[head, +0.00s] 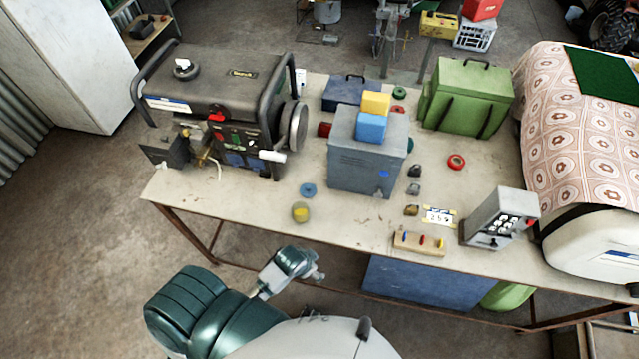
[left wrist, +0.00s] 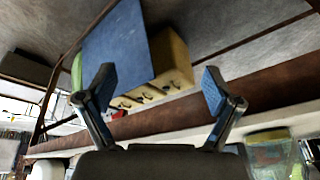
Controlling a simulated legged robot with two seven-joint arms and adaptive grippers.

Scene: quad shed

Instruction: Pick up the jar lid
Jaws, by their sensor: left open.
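A small round jar with a yellow top (head: 300,212) stands near the front edge of the workbench in the head view. The yellow top looks like the jar lid, but it is too small to be certain. A clear jar with yellow in it (left wrist: 270,152) shows at the lower right of the left wrist view, partly cut off. My left gripper (head: 316,270) is off the bench's front edge, in front of the jar and apart from it. In the left wrist view, its two fingers (left wrist: 160,85) are spread with nothing between them. My right gripper is out of view.
The workbench (head: 250,205) has a generator (head: 215,95) at left and a grey box (head: 365,165) behind the jar. A blue ring (head: 307,190) lies close behind the jar. A blue box (head: 430,285) is under the bench. Bare bench lies left of the jar.

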